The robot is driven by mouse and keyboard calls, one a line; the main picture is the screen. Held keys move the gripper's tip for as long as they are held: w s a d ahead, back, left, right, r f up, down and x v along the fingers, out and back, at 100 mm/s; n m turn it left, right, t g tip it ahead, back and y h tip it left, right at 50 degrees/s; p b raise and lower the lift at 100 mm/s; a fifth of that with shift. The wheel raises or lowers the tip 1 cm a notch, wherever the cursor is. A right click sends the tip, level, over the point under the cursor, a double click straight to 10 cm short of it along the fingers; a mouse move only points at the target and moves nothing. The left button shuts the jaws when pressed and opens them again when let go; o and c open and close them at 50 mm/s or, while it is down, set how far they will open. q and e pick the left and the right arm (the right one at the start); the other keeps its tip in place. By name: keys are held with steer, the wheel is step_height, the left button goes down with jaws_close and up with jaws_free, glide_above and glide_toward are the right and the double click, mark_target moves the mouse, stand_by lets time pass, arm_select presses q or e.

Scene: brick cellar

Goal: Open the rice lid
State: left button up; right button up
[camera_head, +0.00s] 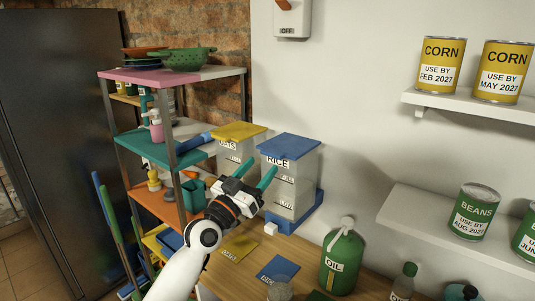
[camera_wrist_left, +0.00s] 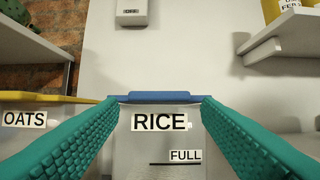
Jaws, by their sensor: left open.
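The rice container (camera_head: 292,188) is a clear-grey bin with a RICE label and a blue lid (camera_head: 290,146), which looks closed. It stands on a blue base against the white wall. My left gripper (camera_head: 257,173) is open, its two teal fingers pointing at the front of the rice container. In the left wrist view the blue lid (camera_wrist_left: 155,97) and the RICE label (camera_wrist_left: 159,122) lie between the spread fingers, with the lid edge near the tips. I cannot tell whether the fingers touch it. My right gripper is not in view.
An oats container (camera_head: 232,152) with a yellow lid stands just left of the rice. A green oil jug (camera_head: 342,262) is on the wooden counter (camera_head: 310,257) at front right. A shelf rack (camera_head: 210,74) is on the left. Wall shelves (camera_head: 470,107) with cans are on the right.

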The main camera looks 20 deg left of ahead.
mark_target(287, 146)
arm_select(q)
steer(key=shift+p+x, duration=0.3)
steer(key=shift+x, duration=1.8)
steer(key=shift+c, duration=0.6)
jaws_close()
